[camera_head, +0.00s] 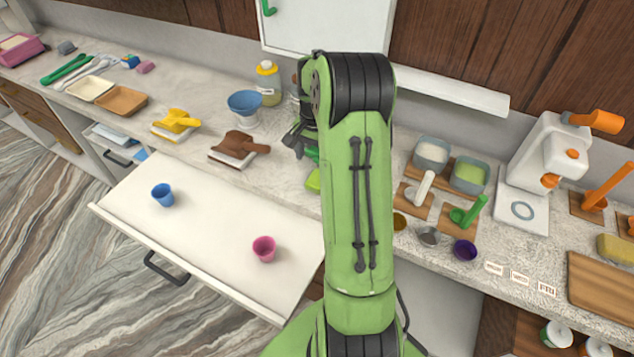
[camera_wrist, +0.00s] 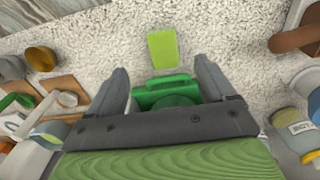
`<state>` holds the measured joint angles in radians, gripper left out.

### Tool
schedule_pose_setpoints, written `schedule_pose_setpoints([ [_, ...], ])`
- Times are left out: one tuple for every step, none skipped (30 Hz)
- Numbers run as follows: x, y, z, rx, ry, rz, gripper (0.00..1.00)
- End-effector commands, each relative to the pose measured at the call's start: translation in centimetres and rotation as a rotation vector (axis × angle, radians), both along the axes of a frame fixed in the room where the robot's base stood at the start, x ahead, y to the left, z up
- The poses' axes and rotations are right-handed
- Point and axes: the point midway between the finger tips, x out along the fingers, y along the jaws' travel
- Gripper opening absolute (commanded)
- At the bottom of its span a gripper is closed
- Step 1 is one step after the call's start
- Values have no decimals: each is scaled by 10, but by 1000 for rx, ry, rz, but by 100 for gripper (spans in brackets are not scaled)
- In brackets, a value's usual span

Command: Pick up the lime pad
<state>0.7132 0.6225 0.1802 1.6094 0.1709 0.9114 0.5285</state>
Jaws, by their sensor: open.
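The lime pad (camera_wrist: 163,48) is a small flat bright yellow-green piece lying on the speckled counter. In the wrist view it is at the top middle, just beyond my fingertips. In the head view the lime pad (camera_head: 313,181) shows partly at the left edge of my arm, which hides the rest. My gripper (camera_wrist: 161,70) is open, with its two dark fingers apart. A darker green object (camera_wrist: 165,92) shows between the fingers, nearer the palm than the pad. I cannot tell whether the fingers touch it. In the head view my gripper (camera_head: 298,140) is partly hidden by my arm.
A brown press (camera_head: 240,145) and a blue bowl (camera_head: 245,104) stand left of my gripper. A bottle (camera_head: 267,82) stands behind. Grey tubs (camera_head: 431,153) and small cups are to the right. An open drawer in front holds a blue cup (camera_head: 162,194) and a pink cup (camera_head: 264,248).

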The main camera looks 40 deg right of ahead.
Motion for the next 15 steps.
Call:
schedule_pose_setpoints([
  [-1,0,-16,4,4,0,83],
  [-1,0,-23,3,3,0,83],
  [-1,0,-31,2,3,0,83],
  [0,0,-36,2,3,0,83],
  [0,0,-41,2,2,0,83],
  [0,0,-46,2,2,0,83],
  [0,0,-48,1,1,1,83],
  [0,0,-51,1,1,1,83],
  [0,0,-56,1,0,1,83],
  [1,0,-61,2,2,1,83],
  [1,0,-66,2,2,2,83],
  [2,0,-75,3,2,2,83],
  [3,0,-81,3,2,2,83],
  [3,0,-86,2,2,2,83],
  [3,0,-93,2,2,2,83],
])
